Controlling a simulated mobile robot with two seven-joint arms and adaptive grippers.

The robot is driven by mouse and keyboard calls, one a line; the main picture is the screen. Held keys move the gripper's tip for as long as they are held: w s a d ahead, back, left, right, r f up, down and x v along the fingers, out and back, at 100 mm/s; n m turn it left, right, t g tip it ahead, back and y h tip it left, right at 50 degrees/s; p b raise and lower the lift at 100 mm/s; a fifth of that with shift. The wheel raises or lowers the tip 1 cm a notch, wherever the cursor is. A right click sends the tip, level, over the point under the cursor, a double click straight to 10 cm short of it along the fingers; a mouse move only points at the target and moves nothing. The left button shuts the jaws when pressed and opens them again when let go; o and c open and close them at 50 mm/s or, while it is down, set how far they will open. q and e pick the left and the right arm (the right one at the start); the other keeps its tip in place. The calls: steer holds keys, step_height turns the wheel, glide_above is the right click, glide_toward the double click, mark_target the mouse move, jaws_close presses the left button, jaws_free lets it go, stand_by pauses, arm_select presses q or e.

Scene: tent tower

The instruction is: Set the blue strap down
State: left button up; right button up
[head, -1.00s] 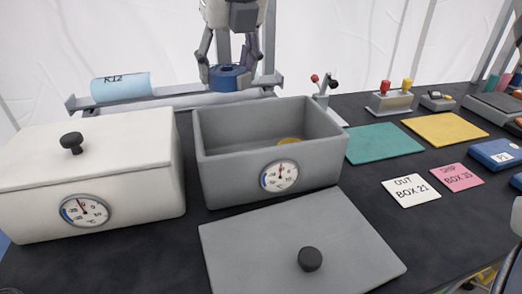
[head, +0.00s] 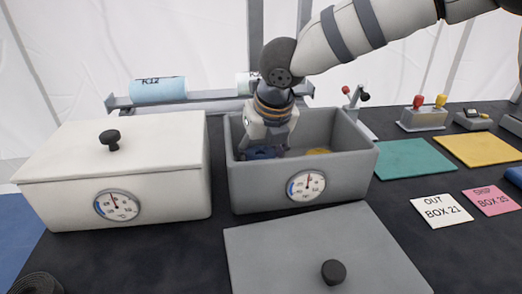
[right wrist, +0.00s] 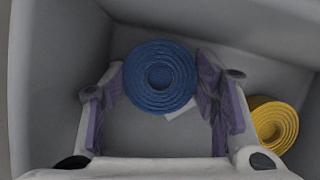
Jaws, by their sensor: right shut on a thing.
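The blue strap (right wrist: 160,77) is a coiled roll. In the right wrist view it sits between the purple-padded fingers of my right gripper (right wrist: 160,92), which is shut on it. In the head view the blue strap (head: 262,153) shows low under my right gripper (head: 263,148), inside the open grey box (head: 300,178). A yellow coil (right wrist: 273,125) lies on the box floor to the right of the blue one, apart from it. I cannot tell whether the blue strap touches the floor. My left gripper is not in view.
The grey lid (head: 320,250) lies in front of the box. A closed white box (head: 115,165) stands to the left. A green mat (head: 415,160) and a yellow mat (head: 485,148) lie to the right. A rail with a blue roll (head: 158,90) is behind.

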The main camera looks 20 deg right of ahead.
steer(key=o, duration=0.9)
steer(key=shift+f, duration=0.1)
steer(key=v, duration=1.2)
steer(key=shift+r, duration=0.25)
